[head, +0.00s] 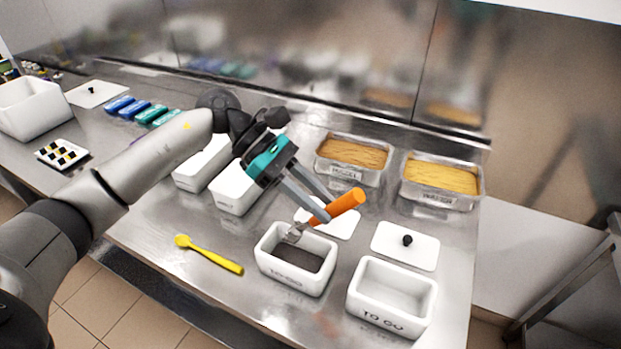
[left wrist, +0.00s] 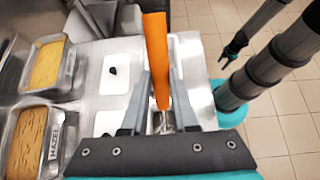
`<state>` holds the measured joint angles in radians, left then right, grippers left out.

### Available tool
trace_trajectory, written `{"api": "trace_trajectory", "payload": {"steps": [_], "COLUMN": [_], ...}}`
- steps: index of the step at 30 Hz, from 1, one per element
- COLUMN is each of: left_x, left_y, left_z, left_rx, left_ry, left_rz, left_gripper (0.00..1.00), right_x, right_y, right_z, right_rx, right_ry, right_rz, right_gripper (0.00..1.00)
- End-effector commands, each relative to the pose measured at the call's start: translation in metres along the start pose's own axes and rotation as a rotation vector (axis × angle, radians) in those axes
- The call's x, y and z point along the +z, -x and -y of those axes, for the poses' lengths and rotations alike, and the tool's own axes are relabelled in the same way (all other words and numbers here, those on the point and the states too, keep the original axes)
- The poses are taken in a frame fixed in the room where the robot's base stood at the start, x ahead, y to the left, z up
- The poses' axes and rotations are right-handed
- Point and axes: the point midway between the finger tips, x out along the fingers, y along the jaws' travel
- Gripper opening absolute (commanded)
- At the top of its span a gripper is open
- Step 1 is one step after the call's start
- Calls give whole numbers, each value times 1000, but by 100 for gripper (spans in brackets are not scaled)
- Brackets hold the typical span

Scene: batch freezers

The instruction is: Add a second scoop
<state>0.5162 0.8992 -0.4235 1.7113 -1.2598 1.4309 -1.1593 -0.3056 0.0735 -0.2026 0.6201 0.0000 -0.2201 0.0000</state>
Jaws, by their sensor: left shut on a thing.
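My left gripper (head: 322,214) is shut on the orange handle (head: 346,202) of a metal scoop (head: 295,233). The handle also shows between the fingers in the left wrist view (left wrist: 158,60). The scoop's metal end points down at the back rim of a white tub (head: 262,262) with a dark brown filling; I cannot tell whether it touches the filling. A white tub labelled TO GO (head: 391,316) stands to its right, open, with a pale inside that looks empty. My right gripper (left wrist: 230,55) shows small in the left wrist view, its jaws unclear.
Two steel pans, one labelled HAZEL (head: 345,174) and one with yellow filling (head: 438,199), stand behind. A white lid with a black knob (head: 405,246) lies behind the TO GO tub. A yellow spatula (head: 209,254) lies left. White tubs (head: 236,192) stand behind it.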

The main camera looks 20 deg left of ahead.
Motion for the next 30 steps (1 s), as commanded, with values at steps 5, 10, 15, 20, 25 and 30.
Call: {"api": "trace_trajectory", "payload": {"steps": [5, 10, 15, 20, 25, 30], "left_x": [7, 7, 7, 6, -7, -16], "left_y": [-9, -23, -38, -52, -72, -91], "left_z": [0, 0, 1, 1, 0, 0], "left_rx": [-1, -2, -2, 0, 1, 1], "left_ry": [-4, -6, -8, -11, -15, -17], "left_rz": [-100, -212, -332, -448, -610, -771], "left_gripper": [0, 0, 0, 0, 0, 0], "right_x": [-4, -7, -9, -10, -9, -9], "right_y": [27, 47, 67, 83, 73, 66], "right_z": [-6, -7, -7, -8, -8, -8], "right_rx": [7, 8, 9, 9, 10, 10], "right_ry": [2, 2, 0, 0, -1, -1], "right_rz": [-3, -3, -4, -4, -4, -4], "right_gripper": [57, 57, 57, 57, 57, 57]}}
